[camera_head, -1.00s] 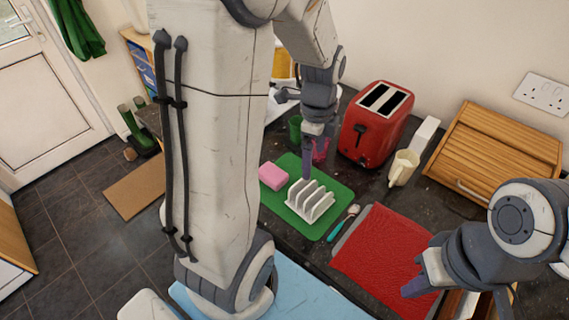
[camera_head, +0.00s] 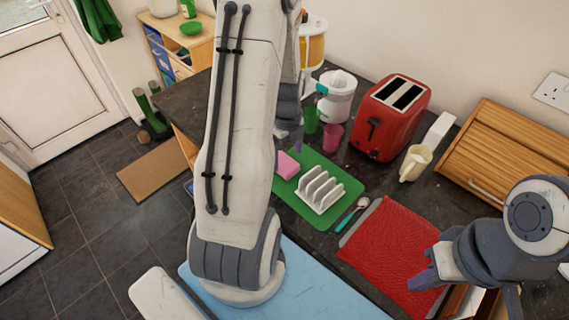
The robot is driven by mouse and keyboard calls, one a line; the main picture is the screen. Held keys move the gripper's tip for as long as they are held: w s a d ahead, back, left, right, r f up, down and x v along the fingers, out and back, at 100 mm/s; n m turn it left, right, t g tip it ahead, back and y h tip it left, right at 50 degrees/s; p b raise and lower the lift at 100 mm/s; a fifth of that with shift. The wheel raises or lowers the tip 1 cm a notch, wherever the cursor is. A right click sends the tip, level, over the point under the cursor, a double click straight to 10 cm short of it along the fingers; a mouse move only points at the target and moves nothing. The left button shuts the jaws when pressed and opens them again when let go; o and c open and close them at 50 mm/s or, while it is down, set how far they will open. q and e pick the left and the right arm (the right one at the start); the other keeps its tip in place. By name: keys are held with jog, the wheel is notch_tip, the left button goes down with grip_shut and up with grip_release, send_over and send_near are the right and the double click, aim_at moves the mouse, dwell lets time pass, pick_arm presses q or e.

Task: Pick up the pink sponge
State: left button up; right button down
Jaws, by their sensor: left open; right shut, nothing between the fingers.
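The pink sponge (camera_head: 288,165) lies on the left part of the green mat (camera_head: 318,230), just left of a white toast rack (camera_head: 321,189). My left arm covers part of the mat's left side and may hide part of the sponge. My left gripper (camera_head: 288,146) shows partly behind my arm, pointing down just behind and above the sponge. It is open, and I cannot tell whether its fingers touch the sponge.
A red toaster (camera_head: 392,118), cream mug (camera_head: 414,163) and wooden bread bin (camera_head: 510,150) line the wall. A spoon (camera_head: 352,213) lies between the mats.

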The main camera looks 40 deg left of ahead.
aim_at(287, 164)
pick_arm(q)
jog(key=shift+s+d+f, duration=0.1)
jog(key=shift+f, duration=1.45)
jog(key=c, duration=1.4)
jog(key=shift+r, duration=0.45)
jog(key=r, duration=0.2)
jog(key=d+r+b, duration=0.1)
jog(key=shift+r, duration=0.35)
jog(key=d+r, duration=0.2)
jog(key=d, duration=0.1)
jog(key=d+r+b, duration=0.1)
jog(key=d+r, duration=0.1)
jog(key=d, duration=0.2)
jog(key=d+r, duration=0.2)
jog(key=d, duration=0.1)
jog(key=shift+d+r+b, duration=0.25)
jog(key=shift+d+b, duration=0.1)
jog(key=shift+b, duration=0.05)
